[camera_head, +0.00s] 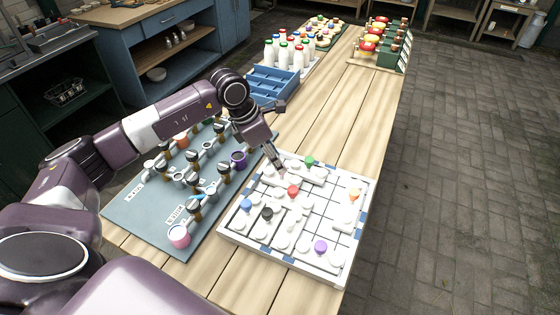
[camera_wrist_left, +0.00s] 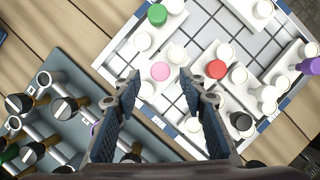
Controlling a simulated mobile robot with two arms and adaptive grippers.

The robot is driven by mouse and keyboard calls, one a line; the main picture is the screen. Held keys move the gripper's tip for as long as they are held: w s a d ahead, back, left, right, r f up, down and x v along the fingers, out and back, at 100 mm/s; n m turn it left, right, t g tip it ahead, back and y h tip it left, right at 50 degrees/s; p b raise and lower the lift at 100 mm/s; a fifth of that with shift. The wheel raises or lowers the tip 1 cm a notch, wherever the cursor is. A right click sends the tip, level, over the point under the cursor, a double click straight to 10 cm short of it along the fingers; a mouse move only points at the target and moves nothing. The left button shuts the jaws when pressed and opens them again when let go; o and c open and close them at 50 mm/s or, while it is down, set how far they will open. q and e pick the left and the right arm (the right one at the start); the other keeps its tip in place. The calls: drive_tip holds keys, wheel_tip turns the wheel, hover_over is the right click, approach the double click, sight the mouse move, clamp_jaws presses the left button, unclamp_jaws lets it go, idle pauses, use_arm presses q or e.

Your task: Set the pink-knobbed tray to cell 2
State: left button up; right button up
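The pink knob (camera_wrist_left: 160,71) shows in the left wrist view on a white tray of rounded pieces, lying on the white gridded board (camera_head: 260,250). In the head view the pink knob is hidden by my left gripper (camera_head: 277,166), which reaches down over the board's left far side. In the left wrist view my left gripper (camera_wrist_left: 159,80) has its fingers spread apart, with the pink knob in the gap beyond the tips. Nothing is held. No cell numbers are legible. My right gripper is in neither view.
Other trays on the board carry red (camera_head: 293,191), green (camera_head: 309,161), blue (camera_head: 246,204), black (camera_head: 267,213), orange (camera_head: 355,194) and purple (camera_head: 320,246) knobs. A grey panel (camera_head: 150,222) with taps lies left. A blue crate (camera_head: 275,87) and bottles (camera_head: 285,53) stand behind.

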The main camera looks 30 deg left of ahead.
use_arm(q)
drive_tip(key=shift+x, duration=1.5)
drive_tip(key=shift+c, duration=0.5)
clamp_jaws()
